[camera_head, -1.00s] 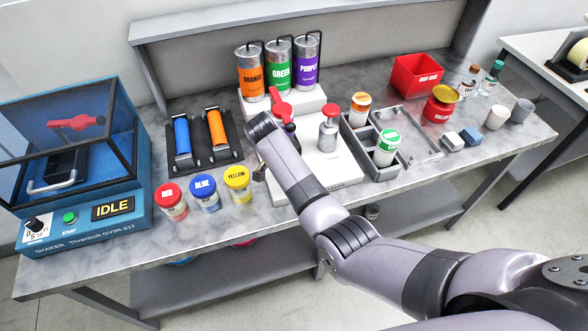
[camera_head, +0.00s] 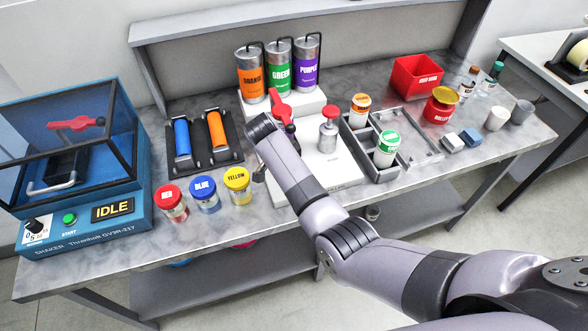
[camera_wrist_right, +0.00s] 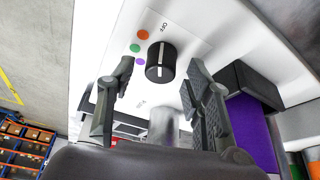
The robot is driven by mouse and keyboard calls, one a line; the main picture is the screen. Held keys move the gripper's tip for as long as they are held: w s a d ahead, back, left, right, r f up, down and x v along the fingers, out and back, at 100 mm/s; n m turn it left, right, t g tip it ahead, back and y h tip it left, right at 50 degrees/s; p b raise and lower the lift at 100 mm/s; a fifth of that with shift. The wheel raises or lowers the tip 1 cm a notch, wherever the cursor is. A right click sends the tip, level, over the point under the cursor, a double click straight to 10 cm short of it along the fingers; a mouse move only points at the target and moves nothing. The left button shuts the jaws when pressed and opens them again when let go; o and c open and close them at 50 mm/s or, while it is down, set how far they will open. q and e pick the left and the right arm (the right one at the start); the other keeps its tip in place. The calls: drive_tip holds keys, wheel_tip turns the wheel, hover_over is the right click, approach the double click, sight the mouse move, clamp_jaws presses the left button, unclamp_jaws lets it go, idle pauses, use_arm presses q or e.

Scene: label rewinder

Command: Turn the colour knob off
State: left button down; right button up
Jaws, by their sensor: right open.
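The colour knob (camera_wrist_right: 161,62) is a round black dial with a white pointer line, on a white panel in the right wrist view. The panel has an OFF mark above the knob and orange, green and purple dots to its upper left. The pointer line runs roughly up and down the picture; which mark it selects I cannot tell. My right gripper (camera_wrist_right: 161,68) is open, with one finger on each side of the knob and visible gaps between. In the head view my right arm hides the knob and most of the gripper. My left gripper is not in view.
The white dispenser (camera_head: 340,170) carries orange, green and purple canisters (camera_head: 278,68) and a red lever (camera_head: 281,106). Red, blue and yellow jars (camera_head: 205,194) stand close to the left of my arm. The blue shaker (camera_head: 85,220) reads IDLE; a grey tray (camera_head: 408,133) lies right.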

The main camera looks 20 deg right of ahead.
drive_tip(key=v, duration=0.7)
drive_tip(key=shift+r, duration=0.25)
drive_tip(key=shift+s+f, duration=0.1)
